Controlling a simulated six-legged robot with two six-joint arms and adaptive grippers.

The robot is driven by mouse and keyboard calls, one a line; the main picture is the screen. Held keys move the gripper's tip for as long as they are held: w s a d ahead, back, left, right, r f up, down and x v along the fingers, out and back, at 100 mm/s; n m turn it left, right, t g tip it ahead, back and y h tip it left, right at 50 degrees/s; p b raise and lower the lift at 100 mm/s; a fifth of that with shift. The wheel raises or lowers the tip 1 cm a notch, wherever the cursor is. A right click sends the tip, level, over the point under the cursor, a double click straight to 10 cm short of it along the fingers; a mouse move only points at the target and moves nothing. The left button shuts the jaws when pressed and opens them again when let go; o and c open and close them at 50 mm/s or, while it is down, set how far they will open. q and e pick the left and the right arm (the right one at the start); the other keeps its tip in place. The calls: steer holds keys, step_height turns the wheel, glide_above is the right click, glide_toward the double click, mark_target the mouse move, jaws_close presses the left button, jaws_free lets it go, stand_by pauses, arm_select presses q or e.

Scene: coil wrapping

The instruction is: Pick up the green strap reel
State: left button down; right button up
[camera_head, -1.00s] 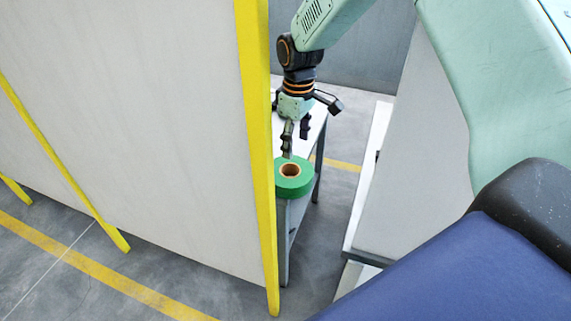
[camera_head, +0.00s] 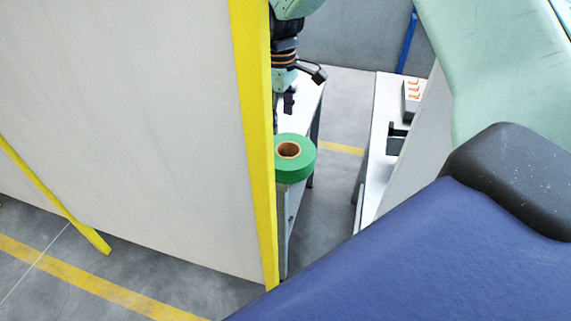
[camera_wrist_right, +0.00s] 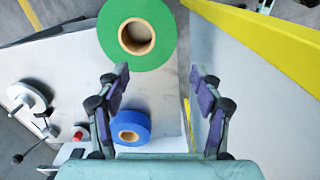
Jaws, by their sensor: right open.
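The green strap reel (camera_head: 296,172) lies flat on the end of a narrow table, its left side hidden by the yellow-edged panel. My right gripper (camera_head: 283,108) is just beyond the reel, partly hidden behind the yellow edge. In the right wrist view the green reel (camera_wrist_right: 110,22) is at the top, with its brown core showing and its upper rim cut off. There the open right gripper (camera_wrist_right: 160,78) has its fingers apart with nothing between them, and the reel lies ahead of them, slightly left. My left gripper is not in view.
A tall grey panel with a yellow edge (camera_head: 256,140) stands close on the left. A blue reel (camera_wrist_right: 131,117) and a white dispenser-like device (camera_wrist_right: 27,98) are on the table. A white bench (camera_head: 380,120) stands at the right across a strip of floor.

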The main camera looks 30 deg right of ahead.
steer(key=b, duration=0.7)
glide_above(280, 161)
steer(key=d, duration=0.1)
step_height(280, 161, down, 8)
steer(key=shift+r, duration=0.1)
steer(key=shift+w+a+f, duration=0.1)
steer(key=shift+f, duration=0.25)
steer(key=shift+a+f, duration=0.15)
steer(key=shift+a, duration=0.15)
steer(key=shift+d+f+b, duration=0.15)
steer(key=shift+f+b, duration=0.15)
steer(key=shift+f, duration=0.35)
steer(key=shift+d+f+b, duration=0.15)
steer(key=shift+f+b, duration=0.1)
steer(key=shift+f, duration=0.35)
steer(key=f, duration=0.1)
steer(key=f+b, duration=0.1)
steer(key=f, duration=0.1)
steer(key=a+f, duration=0.1)
steer(key=shift+s+f+b, duration=0.3)
steer(key=shift+f, duration=0.1)
steer(key=shift+d+f, duration=0.1)
steer(key=shift+f, duration=0.1)
steer(key=shift+w, duration=0.1)
